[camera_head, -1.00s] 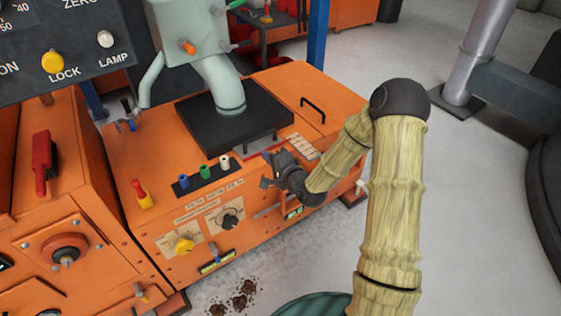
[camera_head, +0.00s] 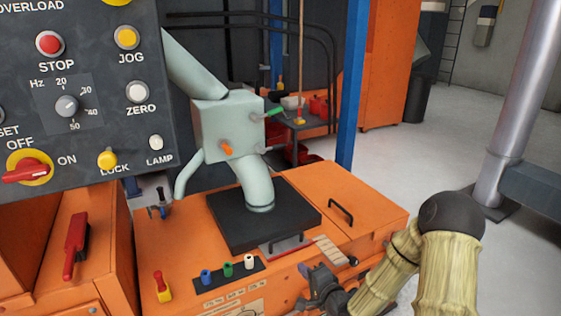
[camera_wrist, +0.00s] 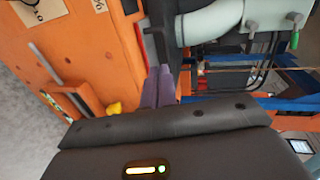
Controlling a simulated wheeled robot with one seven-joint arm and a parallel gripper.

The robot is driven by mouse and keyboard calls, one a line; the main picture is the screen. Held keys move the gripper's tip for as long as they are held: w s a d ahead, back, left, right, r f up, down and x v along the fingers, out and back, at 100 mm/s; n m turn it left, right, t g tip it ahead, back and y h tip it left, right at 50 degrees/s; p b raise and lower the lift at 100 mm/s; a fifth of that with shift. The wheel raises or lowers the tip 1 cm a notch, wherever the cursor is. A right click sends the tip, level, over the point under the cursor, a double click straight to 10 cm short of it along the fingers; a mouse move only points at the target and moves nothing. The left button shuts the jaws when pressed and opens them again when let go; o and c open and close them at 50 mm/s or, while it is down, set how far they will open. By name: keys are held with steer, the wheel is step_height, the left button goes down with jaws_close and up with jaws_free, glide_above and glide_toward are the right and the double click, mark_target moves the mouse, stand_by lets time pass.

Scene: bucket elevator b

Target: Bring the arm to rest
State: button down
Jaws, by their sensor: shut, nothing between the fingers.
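My arm shows at the lower right of the head view, bent at a dark elbow, with its forearm reaching left. My gripper (camera_head: 304,288) is at the bottom of the head view, in front of the near side of the orange machine (camera_head: 365,200). In the wrist view my gripper's fingers (camera_wrist: 158,85) lie together with nothing visible between them. The gripper is shut and empty. The lower part of my arm is cut off by the picture's bottom edge.
A dark control panel (camera_head: 75,90) with knobs fills the upper left. A pale grey chute (camera_head: 258,185) stands on a black plate on the machine. Blue, green and white plugs (camera_head: 227,269) are left of my gripper. Grey floor (camera_head: 450,165) is open at right.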

steer(key=s+d+r+n+g+h, duration=0.35)
steer(key=s+n+g, duration=0.25)
steer(key=s, duration=0.5)
steer(key=s+d+r+n+g+h, duration=0.35)
steer(key=s+n+g, duration=0.2)
steer(key=s, duration=0.55)
step_height(320, 180, up, 36)
steer(key=p, duration=3.5)
steer(key=shift+w+a+f+n, duration=0.25)
steer(key=shift+w+a+n, duration=0.1)
steer(key=shift+a, duration=0.05)
steer(key=shift+t, duration=0.25)
steer(key=shift+w, duration=0.1)
